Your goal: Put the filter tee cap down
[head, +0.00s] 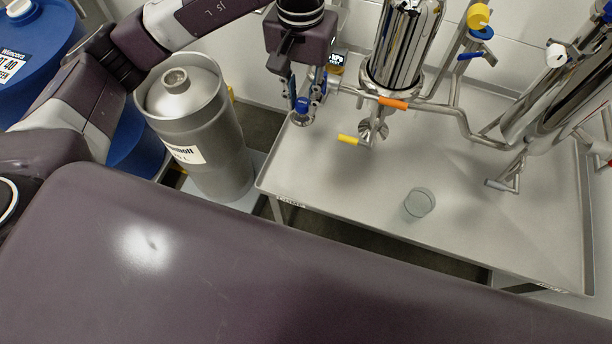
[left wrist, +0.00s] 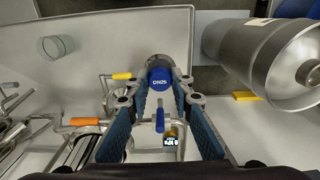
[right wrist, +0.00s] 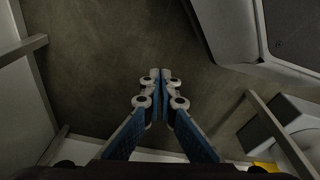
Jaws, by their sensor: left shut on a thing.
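The filter tee cap (left wrist: 160,78) is a round blue piece marked DN25 with a metal part behind it. My left gripper (left wrist: 160,85) is shut on it, one finger on each side. In the head view the cap (head: 302,104) is between the fingertips of my left gripper (head: 306,98), over the back left of the steel tray table (head: 320,185). I cannot tell whether it touches the table. My right gripper (right wrist: 162,76) is shut with nothing between its fingertips, above a dark floor. It is not in the head view.
A clear glass beaker (head: 419,203) stands on the table, right of centre. Steel vessels (head: 400,45) and pipes with yellow handle (head: 348,139) and orange handle (head: 393,103) occupy the back. A steel drum (head: 203,130) stands left of the table. The table's front left is clear.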

